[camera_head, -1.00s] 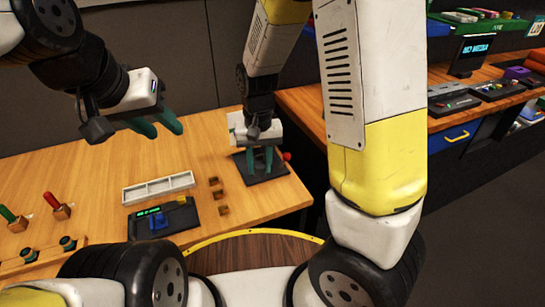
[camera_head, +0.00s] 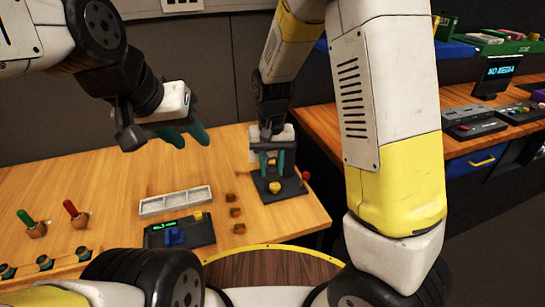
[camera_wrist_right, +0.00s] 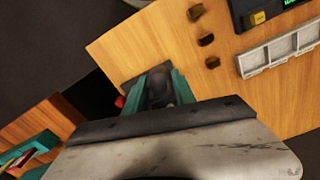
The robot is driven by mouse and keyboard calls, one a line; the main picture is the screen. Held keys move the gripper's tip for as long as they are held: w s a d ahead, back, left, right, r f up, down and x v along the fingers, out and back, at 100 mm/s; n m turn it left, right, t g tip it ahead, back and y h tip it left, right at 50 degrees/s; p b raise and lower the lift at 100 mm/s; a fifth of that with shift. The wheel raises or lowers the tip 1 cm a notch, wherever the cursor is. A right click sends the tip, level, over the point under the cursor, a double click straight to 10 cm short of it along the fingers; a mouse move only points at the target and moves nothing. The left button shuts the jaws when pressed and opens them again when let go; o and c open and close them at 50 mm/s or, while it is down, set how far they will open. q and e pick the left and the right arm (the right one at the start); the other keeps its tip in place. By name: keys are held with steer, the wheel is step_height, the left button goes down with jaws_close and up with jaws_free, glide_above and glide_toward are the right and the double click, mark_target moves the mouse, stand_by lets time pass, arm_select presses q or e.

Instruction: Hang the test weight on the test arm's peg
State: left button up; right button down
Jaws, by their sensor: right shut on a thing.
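My right gripper (camera_head: 272,165) points down over a dark base plate (camera_head: 292,188) with a red knob (camera_head: 306,176) at its right, near the bench's right end. Its teal fingers are shut on a dark grey thing (camera_wrist_right: 158,88), largely hidden between them. I cannot tell whether this is the test weight. A small yellow piece (camera_head: 275,187) shows on the plate just below the fingertips. The test arm and its peg cannot be made out. My left gripper (camera_head: 186,135) hangs above the bench, its two teal fingers apart with nothing seen between them.
A grey tray (camera_head: 175,203), several small brown blocks (camera_head: 234,212) and a dark device with a green display (camera_head: 180,232) lie left of the plate. Red and green levers (camera_head: 72,209) stand further left. A second bench (camera_head: 455,140) is at the right.

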steer(key=shift+w+a+f, duration=0.1)
steer(key=shift+w+a, duration=0.15)
steer(key=shift+w, duration=0.5)
steer(key=shift+w+a, duration=0.2)
steer(key=shift+w, duration=0.5)
steer(key=shift+w+a+f, duration=0.1)
steer(key=shift+w+a, duration=0.15)
steer(key=shift+w, duration=0.5)
steer(key=shift+w+a+f, duration=0.2)
steer(key=shift+w+f, duration=0.25)
steer(key=shift+w, duration=0.25)
steer(key=c, duration=0.9)
jaws_free()
steer(key=shift+c, duration=0.2)
